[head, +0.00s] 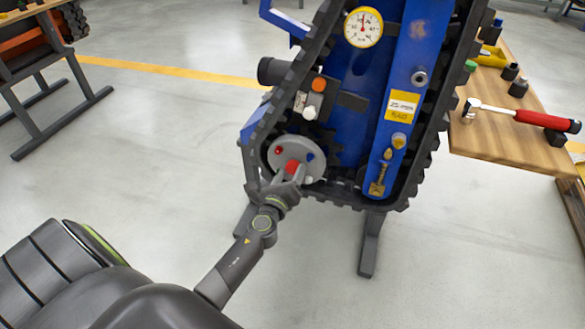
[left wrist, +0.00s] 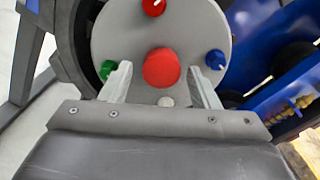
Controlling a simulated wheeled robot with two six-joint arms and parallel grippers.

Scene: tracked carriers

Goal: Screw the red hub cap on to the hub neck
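The red hub cap (head: 291,167) is at the middle of the grey hub disc (head: 278,153), low on the blue tracked carrier. In the left wrist view the red cap (left wrist: 161,68) is round and covers the disc's centre; the hub neck is hidden behind it. My left gripper (head: 298,173) is at the cap. In the left wrist view, its fingers (left wrist: 160,72) are spread on either side of the cap, with a gap showing on each side. I cannot tell how far the cap is seated. My right gripper is not in view.
Small red (left wrist: 154,7), blue (left wrist: 215,59), green (left wrist: 107,68) and white (left wrist: 166,101) knobs surround the cap on the disc. Black track (head: 255,135) borders the hub. A wooden bench (head: 490,135) with a red-handled hammer (head: 525,117) stands at the right.

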